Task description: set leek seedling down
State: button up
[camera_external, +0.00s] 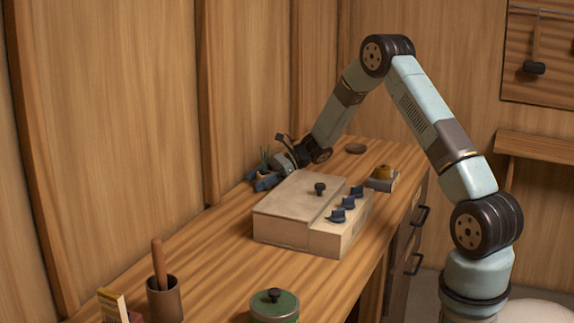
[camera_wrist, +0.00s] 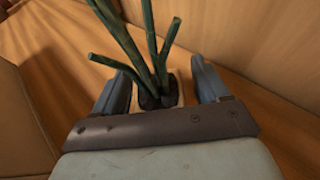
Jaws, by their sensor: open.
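The leek seedling (camera_wrist: 153,62) shows in the wrist view as several green stalks rising from a dark clump of soil. Its base stands between the two fingers of my open gripper (camera_wrist: 165,92), with a gap visible on the right side. In the external view the seedling (camera_external: 265,160) is a small bit of green at the back left of the bench, by the wall. My gripper (camera_external: 262,180) is low there, close to the bench top behind the beige box. What lies directly under the seedling is mostly hidden.
A beige box (camera_external: 290,207) with dark blue knobs stands right in front of my gripper. A pot with a handle (camera_external: 164,297) and a green tin (camera_external: 275,305) stand nearer. The wooden wall is close behind.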

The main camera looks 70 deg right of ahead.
jog(key=shift+r, duration=0.1)
jog(key=shift+s+d+r, duration=0.15)
jog(key=v, duration=1.1)
jog(key=shift+s+d, duration=0.15)
jog(key=shift+s+r, duration=0.1)
jog(key=shift+r, duration=0.05)
jog(key=s+a+r+n+g+h, duration=0.1)
jog(key=s+a+r+n+g, duration=0.1)
jog(key=s+a+r+n, duration=0.45)
jog(key=s+a+r+n+g+h, duration=0.1)
jog(key=s+a+r+n+g, duration=0.15)
jog(key=a+r, duration=0.45)
jog(key=s+a+r+n+g+h, duration=0.15)
jog(key=s+a+r+n, duration=0.3)
jog(key=a, duration=0.55)
jog(key=s+a+r+n+t+h, duration=0.1)
jog(key=s+n, duration=0.5)
jog(key=s, duration=0.6)
jog(key=s+a+r+n+t+h, duration=0.1)
jog(key=s+a+r+n+h, duration=0.2)
jog(key=s, duration=1)
jog(key=a+n+h, duration=0.2)
jog(key=a+n, duration=0.2)
jog(key=shift+s+r, duration=0.2)
jog(key=shift+s, duration=0.1)
